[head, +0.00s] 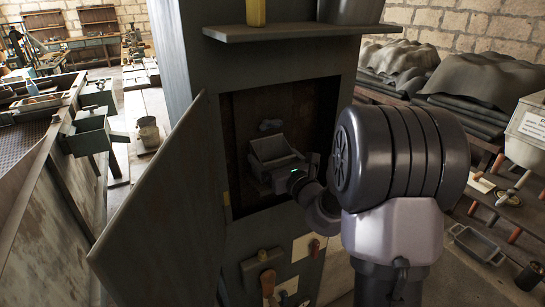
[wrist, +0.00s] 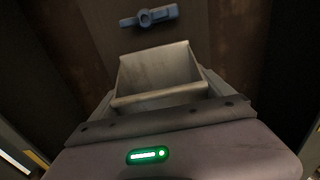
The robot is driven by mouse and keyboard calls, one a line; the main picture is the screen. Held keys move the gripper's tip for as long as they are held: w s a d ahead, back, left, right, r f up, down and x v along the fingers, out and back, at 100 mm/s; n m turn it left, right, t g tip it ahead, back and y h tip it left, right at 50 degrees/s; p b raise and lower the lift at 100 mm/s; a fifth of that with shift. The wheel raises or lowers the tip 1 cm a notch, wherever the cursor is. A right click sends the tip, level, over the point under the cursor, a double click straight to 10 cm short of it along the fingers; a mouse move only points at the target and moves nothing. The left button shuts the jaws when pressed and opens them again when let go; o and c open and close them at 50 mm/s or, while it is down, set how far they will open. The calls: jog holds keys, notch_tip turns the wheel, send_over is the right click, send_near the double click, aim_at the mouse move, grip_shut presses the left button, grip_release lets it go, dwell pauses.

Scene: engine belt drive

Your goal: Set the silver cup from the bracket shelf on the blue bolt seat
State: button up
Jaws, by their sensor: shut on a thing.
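The silver cup (head: 275,150) is a square, open-topped grey vessel with sloping sides. It is inside the open cabinet in the head view and ahead of my gripper in the wrist view (wrist: 157,72). My gripper (head: 277,172) is shut on the cup, which looks upright with its opening up. The jaws show in part at the cup's near side in the wrist view (wrist: 158,100). The blue bolt seat (wrist: 150,16) is on the cabinet's back wall, beyond and above the cup. It also shows in the head view (head: 270,125). The cup and seat appear apart.
The cabinet door (head: 160,210) stands open at the left. The bracket shelf (head: 290,33) above the opening holds a yellow block (head: 256,12) and a dark grey pot (head: 350,10). Handles and a small box (head: 262,265) are on the cabinet front below. The cabinet's side walls are close.

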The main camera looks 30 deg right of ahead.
jog(key=shift+f+b, duration=0.3)
jog(key=shift+f, duration=0.1)
dwell(0.3)
jog(key=o, duration=1.2)
